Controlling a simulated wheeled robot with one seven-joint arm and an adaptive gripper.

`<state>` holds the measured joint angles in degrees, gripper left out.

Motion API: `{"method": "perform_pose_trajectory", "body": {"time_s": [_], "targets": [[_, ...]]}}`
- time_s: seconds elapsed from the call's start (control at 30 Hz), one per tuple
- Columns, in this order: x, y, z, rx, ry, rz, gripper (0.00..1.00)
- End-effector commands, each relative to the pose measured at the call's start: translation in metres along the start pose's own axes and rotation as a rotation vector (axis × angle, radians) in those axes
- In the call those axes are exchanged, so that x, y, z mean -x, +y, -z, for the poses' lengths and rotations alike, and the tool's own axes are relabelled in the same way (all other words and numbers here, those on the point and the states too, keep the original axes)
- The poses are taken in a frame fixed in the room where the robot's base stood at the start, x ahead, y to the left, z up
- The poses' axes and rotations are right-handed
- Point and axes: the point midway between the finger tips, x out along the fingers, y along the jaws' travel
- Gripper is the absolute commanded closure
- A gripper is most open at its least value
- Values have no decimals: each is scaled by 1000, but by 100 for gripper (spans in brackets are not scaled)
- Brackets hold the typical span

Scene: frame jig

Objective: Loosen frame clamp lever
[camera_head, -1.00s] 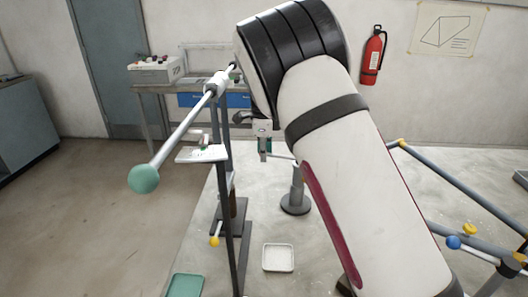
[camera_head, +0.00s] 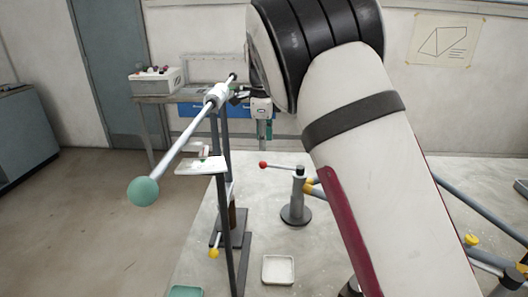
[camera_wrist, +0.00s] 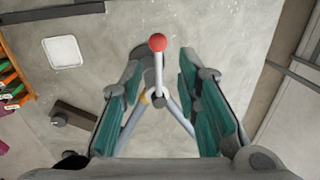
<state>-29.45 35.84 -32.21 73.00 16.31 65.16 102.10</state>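The clamp lever is a pale rod with a red ball end (camera_head: 263,165) on a grey round-footed post (camera_head: 296,205); in the head view it points left. In the wrist view the lever rod (camera_wrist: 158,75) lies between my fingers in the picture, with the red ball (camera_wrist: 158,42) towards the top. My gripper (camera_wrist: 161,65) is open, with teal pads apart on both sides and no visible contact. In the head view my gripper (camera_head: 262,112) is above the lever, partly hidden by my arm. The blue frame tubes (camera_head: 455,215) are partly behind my arm.
A tall dark stand (camera_head: 229,190) carries a slanted rod with a big teal ball (camera_head: 143,191), left of my gripper. A yellow ball (camera_head: 213,253) is low on that stand. A white tray (camera_head: 278,270) lies in front of the post. A bench (camera_head: 170,98) stands behind.

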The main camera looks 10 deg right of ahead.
Motion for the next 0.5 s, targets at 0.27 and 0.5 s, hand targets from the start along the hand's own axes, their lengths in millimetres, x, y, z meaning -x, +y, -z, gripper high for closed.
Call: {"method": "perform_pose_trajectory", "body": {"time_s": [0.27,0.5], "targets": [[28,0,0,-1,-1,1,70],[30,0,0,-1,0,0,70]]}}
